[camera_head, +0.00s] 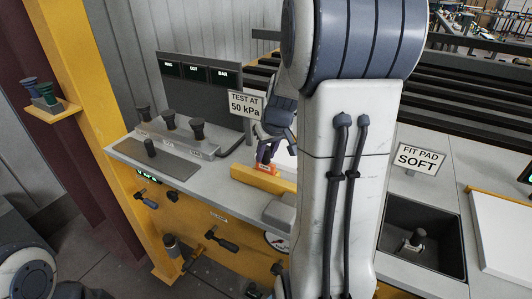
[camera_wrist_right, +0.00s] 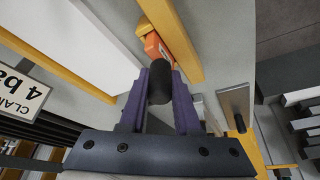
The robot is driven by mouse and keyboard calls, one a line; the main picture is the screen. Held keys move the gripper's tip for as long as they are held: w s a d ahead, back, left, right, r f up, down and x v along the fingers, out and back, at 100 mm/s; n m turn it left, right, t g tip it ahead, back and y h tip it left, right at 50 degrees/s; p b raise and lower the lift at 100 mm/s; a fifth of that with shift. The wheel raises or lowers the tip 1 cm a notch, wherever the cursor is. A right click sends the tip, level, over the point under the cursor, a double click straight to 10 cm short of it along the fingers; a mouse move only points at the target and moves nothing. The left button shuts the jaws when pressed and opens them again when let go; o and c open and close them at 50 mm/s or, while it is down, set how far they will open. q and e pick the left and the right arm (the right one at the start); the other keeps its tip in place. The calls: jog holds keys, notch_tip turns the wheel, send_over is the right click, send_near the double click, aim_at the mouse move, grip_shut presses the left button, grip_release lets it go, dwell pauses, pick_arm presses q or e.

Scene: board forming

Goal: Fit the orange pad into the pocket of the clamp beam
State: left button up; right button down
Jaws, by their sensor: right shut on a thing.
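The orange pad (camera_head: 266,168) is at the yellow clamp beam (camera_head: 263,179) in the head view, below my right gripper (camera_head: 268,152). In the right wrist view my right gripper (camera_wrist_right: 159,85) has its purple fingers shut on the black handle (camera_wrist_right: 160,80) of the orange pad (camera_wrist_right: 154,46). The pad's far end meets the edge of the clamp beam (camera_wrist_right: 176,40). I cannot tell how deep it sits in the pocket, which is mostly hidden. My right arm covers the beam's right end in the head view. My left gripper is out of view.
A sign (camera_head: 417,158) reads "FIT PAD SOFT". A dark bin (camera_head: 440,264) at right holds a grey piece with a black knob (camera_head: 417,238). A grey block with several black knobs (camera_head: 180,137) stands at left, near a "TEST AT 50 kPa" sign (camera_head: 246,104).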

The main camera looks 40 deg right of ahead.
jog(key=shift+f, duration=0.3)
jog(key=c, duration=0.5)
grip_release()
jog(key=shift+r, duration=0.1)
jog(key=shift+c, duration=0.2)
jog(key=d+b+v, duration=0.1)
jog(key=v, duration=0.9)
jog(key=shift+a+r, duration=0.25)
jog(key=shift+a, duration=0.2)
jog(key=shift+a, duration=0.1)
jog(key=s+a+f+n+g+y, duration=0.1)
jog(key=a+f+n, duration=0.15)
jog(key=a, duration=0.75)
jog(key=a+f+n+g+y, duration=0.1)
jog(key=a+f+n, duration=0.15)
jog(key=a, duration=0.65)
jog(key=s+a+f+n+g, duration=0.1)
jog(key=s+a+f+n, duration=0.1)
jog(key=s+a, duration=0.5)
jog(key=s+a+f+n+g, duration=0.1)
jog(key=s+a+f+n, duration=0.2)
jog(key=s, duration=0.6)
jog(key=a+f, duration=0.2)
jog(key=a, duration=0.1)
jog(key=shift+s+a+f, duration=0.15)
jog(key=shift+s+a, duration=0.05)
jog(key=shift+a, duration=0.2)
